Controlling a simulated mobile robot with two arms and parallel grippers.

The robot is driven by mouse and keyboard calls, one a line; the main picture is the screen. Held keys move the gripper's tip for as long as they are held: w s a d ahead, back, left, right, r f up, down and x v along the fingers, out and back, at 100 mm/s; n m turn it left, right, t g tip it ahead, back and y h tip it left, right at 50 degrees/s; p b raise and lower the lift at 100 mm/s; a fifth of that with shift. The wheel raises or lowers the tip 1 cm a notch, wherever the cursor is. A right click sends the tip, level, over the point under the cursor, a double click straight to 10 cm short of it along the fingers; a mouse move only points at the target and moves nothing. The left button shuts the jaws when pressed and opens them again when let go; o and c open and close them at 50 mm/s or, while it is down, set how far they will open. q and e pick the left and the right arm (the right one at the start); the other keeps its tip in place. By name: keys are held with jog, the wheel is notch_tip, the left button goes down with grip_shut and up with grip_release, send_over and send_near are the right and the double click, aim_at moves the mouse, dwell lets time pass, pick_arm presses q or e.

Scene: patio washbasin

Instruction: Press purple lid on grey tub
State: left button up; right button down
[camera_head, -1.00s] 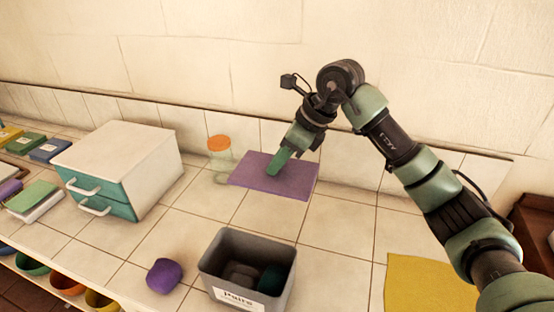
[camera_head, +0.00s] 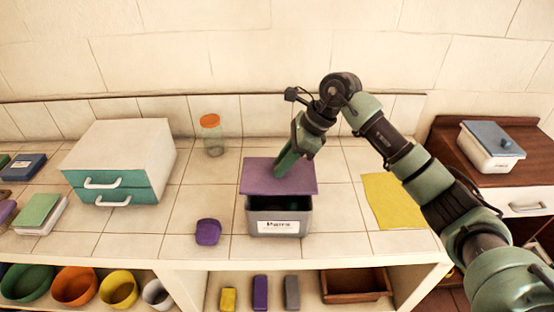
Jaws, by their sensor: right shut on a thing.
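The purple lid (camera_head: 258,180) is a flat sheet over the back part of the grey tub (camera_head: 251,217). The tub stands on the tiled counter with a white label on its front, and its front opening still shows dark contents below the lid's front edge. My right gripper (camera_head: 285,166) points down at the lid's upper side and is shut on it. Whether the lid touches the tub's rim cannot be told. My left gripper is not in view.
A purple rounded object (camera_head: 208,232) lies left of the tub. A white-and-teal drawer box (camera_head: 120,160) stands further left, an orange-lidded jar (camera_head: 213,138) behind. A yellow cloth (camera_head: 392,200) lies to the right. Bowls and blocks fill shelves below.

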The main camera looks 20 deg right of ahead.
aim_at(287, 173)
jog(key=shift+w+d+f, duration=0.15)
jog(key=shift+d+f, duration=0.05)
jog(key=shift+f, duration=0.45)
jog(key=shift+f+b, duration=0.35)
jog(key=shift+b, duration=0.1)
jog(key=shift+a+f, duration=0.15)
jog(key=shift+f, duration=0.2)
jog(key=shift+a+f+b, duration=0.1)
jog(key=shift+f+b, duration=0.6)
jog(key=shift+f, duration=0.2)
jog(key=shift+f+b, duration=0.65)
jog(key=shift+f, duration=0.05)
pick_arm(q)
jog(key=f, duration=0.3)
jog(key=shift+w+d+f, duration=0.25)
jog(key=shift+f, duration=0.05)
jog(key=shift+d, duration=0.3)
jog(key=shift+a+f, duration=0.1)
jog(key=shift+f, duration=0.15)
